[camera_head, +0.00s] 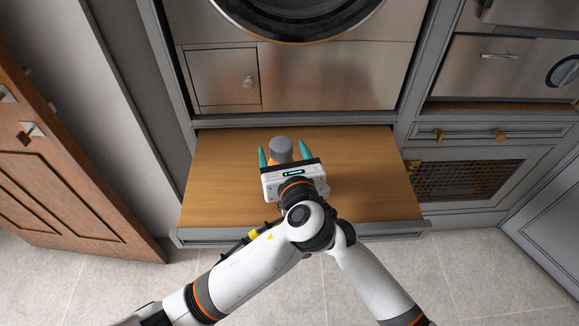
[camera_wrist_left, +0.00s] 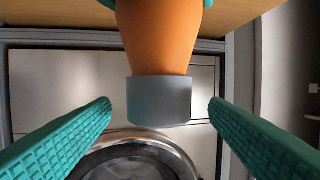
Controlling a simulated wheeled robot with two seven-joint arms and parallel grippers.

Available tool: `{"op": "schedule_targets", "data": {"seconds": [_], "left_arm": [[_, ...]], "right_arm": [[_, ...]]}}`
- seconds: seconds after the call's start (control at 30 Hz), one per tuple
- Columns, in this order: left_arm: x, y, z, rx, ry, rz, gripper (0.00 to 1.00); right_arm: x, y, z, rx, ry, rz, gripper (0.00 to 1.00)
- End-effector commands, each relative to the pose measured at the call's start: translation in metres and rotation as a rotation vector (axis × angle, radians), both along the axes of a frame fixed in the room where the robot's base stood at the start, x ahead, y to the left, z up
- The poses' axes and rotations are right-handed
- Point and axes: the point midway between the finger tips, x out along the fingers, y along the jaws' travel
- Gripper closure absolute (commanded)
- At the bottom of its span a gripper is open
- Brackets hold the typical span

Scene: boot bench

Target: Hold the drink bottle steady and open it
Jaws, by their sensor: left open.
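The drink bottle has an orange body (camera_wrist_left: 160,35) and a grey cap (camera_wrist_left: 158,100). In the head view the cap (camera_head: 281,147) shows above the wooden surface, with most of the body hidden by my left gripper. My left gripper (camera_head: 277,155) is open, its teal fingers on either side of the cap with a gap to each. The wrist view shows the same gaps. Teal slivers (camera_wrist_left: 207,3) flank the bottle body at that view's top edge, perhaps fingertips of my right gripper. The rest of my right gripper is hidden, and its grip is unclear.
The wooden surface (camera_head: 225,160) is clear around the bottle. Behind it stands a metal-fronted cabinet (camera_head: 320,80) with a round dark opening above. A brown panelled door (camera_head: 60,160) stands at left, and drawers with knobs (camera_head: 470,134) are at right.

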Motion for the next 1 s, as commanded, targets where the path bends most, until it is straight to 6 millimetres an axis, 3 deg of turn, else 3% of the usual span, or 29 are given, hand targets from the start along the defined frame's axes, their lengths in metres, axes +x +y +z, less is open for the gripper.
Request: {"op": "schedule_targets", "data": {"seconds": [0.1, 0.3, 0.7, 1.0], "left_arm": [[0.020, 0.004, -0.004, 0.002, -0.002, 0.002, 0.30], [0.041, 0.008, -0.008, 0.000, -0.001, 0.000, 0.30], [0.047, 0.009, -0.010, 0.000, -0.001, -0.001, 0.32], [0.046, 0.009, -0.010, 0.000, -0.001, -0.001, 0.81]], "right_arm": [[0.000, 0.000, -0.001, -0.001, 0.002, 0.000, 0.82], [0.000, 0.000, -0.001, -0.001, 0.002, 0.000, 0.82], [0.000, 0.000, -0.001, -0.001, 0.002, 0.000, 0.82], [0.000, 0.000, -0.001, -0.001, 0.002, 0.000, 0.82]]}}
